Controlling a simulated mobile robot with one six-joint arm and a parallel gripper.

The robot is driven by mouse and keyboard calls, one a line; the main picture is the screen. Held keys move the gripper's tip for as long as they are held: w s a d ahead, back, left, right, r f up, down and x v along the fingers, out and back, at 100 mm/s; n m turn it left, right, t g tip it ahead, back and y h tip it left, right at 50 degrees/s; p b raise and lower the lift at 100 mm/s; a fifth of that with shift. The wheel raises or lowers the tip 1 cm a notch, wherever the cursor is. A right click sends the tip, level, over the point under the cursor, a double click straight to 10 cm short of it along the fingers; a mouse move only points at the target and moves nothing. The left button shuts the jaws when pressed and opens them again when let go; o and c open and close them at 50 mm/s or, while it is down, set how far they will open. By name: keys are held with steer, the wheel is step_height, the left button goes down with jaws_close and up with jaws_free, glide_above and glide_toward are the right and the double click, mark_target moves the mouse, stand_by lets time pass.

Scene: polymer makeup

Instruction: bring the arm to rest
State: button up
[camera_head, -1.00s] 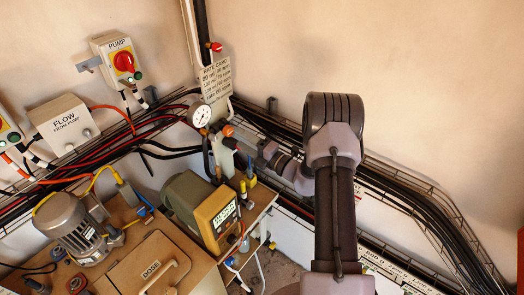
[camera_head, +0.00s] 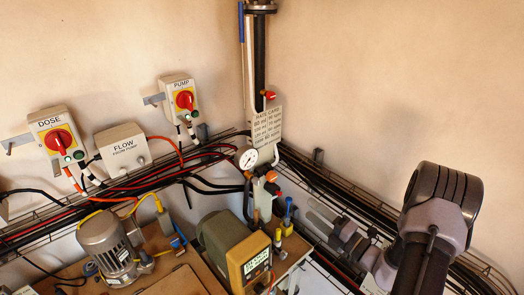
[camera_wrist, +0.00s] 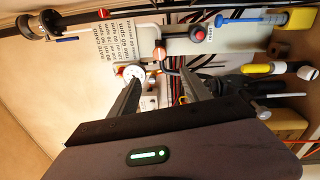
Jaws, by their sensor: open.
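My gripper (camera_head: 316,218) hangs in the air at the lower right of the head view, in front of the black cable run. My arm (camera_head: 430,225) bends up from the bottom right edge and down to it. In the wrist view the two fingers of my gripper (camera_wrist: 163,84) are spread apart with nothing between them. Beyond the fingers are a round white gauge (camera_wrist: 133,73) and a printed rate card (camera_wrist: 118,42). I cannot tell the exact distance to them, and no contact shows.
A motor (camera_head: 107,248) sits on the bench. Switch boxes (camera_head: 180,100) are on the wall. The upper right wall is bare.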

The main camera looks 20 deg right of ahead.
steer(key=s+a+r+n+g+y+b, duration=0.1)
steer(key=s+a+n+g+y+b, duration=0.15)
steer(key=a+n+g, duration=0.4)
steer(key=s+a+r+n+g+y+b, duration=0.1)
steer(key=s+a+r+n+g+b, duration=0.2)
steer(key=a+n, duration=0.65)
steer(key=s+a+n+g+y+b, duration=0.1)
steer(key=s+a+n+g+b, duration=0.25)
steer(key=a+n, duration=0.4)
steer(key=s+f+n+t+h+b, duration=0.1)
steer(key=s+n+h+b, duration=0.6)
steer(key=n, duration=1.3)
steer(key=s+f+h, duration=0.1)
steer(key=s+h, duration=0.2)
steer(key=s, duration=0.3)
steer(key=shift+s+f, duration=0.2)
steer(key=shift+s, duration=0.1)
steer(key=shift+a, duration=0.1)
steer(key=shift+c, duration=0.3)
